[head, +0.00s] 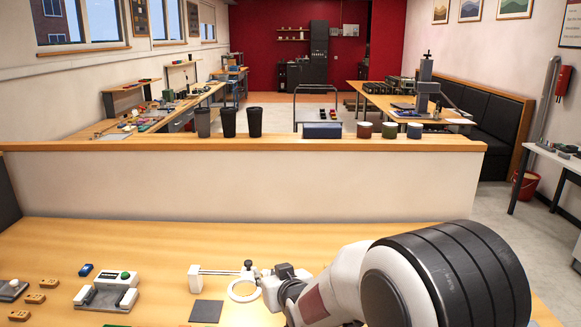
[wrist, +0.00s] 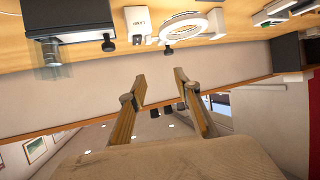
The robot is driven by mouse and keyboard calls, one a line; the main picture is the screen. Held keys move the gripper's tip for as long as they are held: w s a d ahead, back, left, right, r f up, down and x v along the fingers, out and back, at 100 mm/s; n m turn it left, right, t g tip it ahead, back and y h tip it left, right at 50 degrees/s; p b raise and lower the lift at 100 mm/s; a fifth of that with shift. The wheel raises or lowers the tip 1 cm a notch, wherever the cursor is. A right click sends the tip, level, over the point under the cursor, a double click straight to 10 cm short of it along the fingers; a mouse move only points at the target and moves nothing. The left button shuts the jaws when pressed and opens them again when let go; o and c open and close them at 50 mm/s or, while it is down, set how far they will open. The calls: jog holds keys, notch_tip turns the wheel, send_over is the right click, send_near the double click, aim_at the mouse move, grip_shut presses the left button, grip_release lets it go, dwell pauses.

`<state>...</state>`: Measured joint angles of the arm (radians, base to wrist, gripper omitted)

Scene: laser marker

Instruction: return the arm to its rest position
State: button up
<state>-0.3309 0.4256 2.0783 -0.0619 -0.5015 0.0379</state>
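My gripper (wrist: 160,84) shows in the wrist view with its two fingers apart and nothing between them. The wrist view is tipped, with the table at the top and the room below. In the head view my arm reaches in from the lower right over the wooden table (head: 150,240). Its dark wrist end is close to the white ring (head: 233,295) on its stand (head: 196,279); the fingers cannot be made out there. In the wrist view the ring (wrist: 183,20) and a white block marked LASER (wrist: 138,20) lie beyond the fingertips, apart from them.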

jog(key=s+d+r+m+g+h, duration=0.1)
jog(key=s+d+r+h, duration=0.1)
jog(key=s+d+r, duration=0.4)
jog(key=s+d+r+m+g+h, duration=0.1)
jog(key=s+d+r+g, duration=0.1)
jog(key=s+d, duration=0.65)
jog(key=s+d+m+g, duration=0.1)
jog(key=s+d, duration=0.3)
jog(key=s, duration=0.9)
jog(key=s+d+m+g+h, duration=0.1)
jog(key=s+d, duration=0.3)
jog(key=s, duration=0.9)
jog(key=shift+s+f+g+h, duration=0.15)
jog(key=shift+f+g+h, duration=0.2)
jog(key=shift+g, duration=0.45)
